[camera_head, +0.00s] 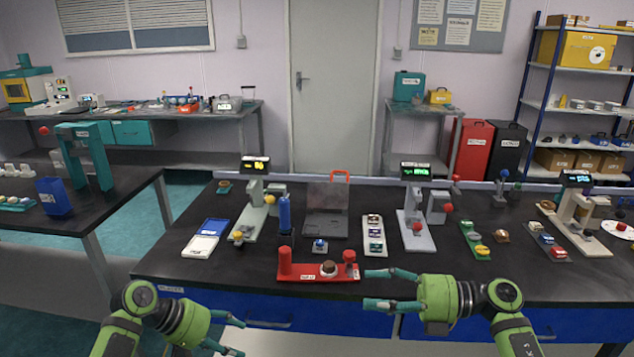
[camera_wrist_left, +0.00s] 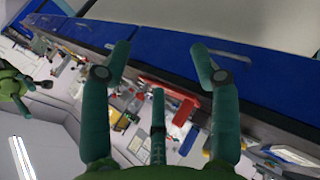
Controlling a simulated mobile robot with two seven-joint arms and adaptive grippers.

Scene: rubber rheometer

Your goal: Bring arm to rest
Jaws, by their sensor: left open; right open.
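My left gripper (camera_head: 236,332) is at the bottom of the head view, low in front of the bench's blue drawers. Its teal fingers are spread and empty, and they also show open in the left wrist view (camera_wrist_left: 160,52). My right gripper (camera_head: 370,289) is at the bench's front edge with its fingers pointing left. They are open with nothing between them. The upper fingertip is close to the right end of a red stand (camera_head: 300,276) with a brown round piece (camera_head: 328,268) on it. I cannot tell whether they touch.
The black bench (camera_head: 170,268) holds a blue bottle (camera_head: 285,214), a blue and white tray (camera_head: 206,238), a black plate with red handle (camera_head: 326,222) and several instruments such as a grey one (camera_head: 416,230). A side table (camera_head: 110,190) stands left. Floor shows between them.

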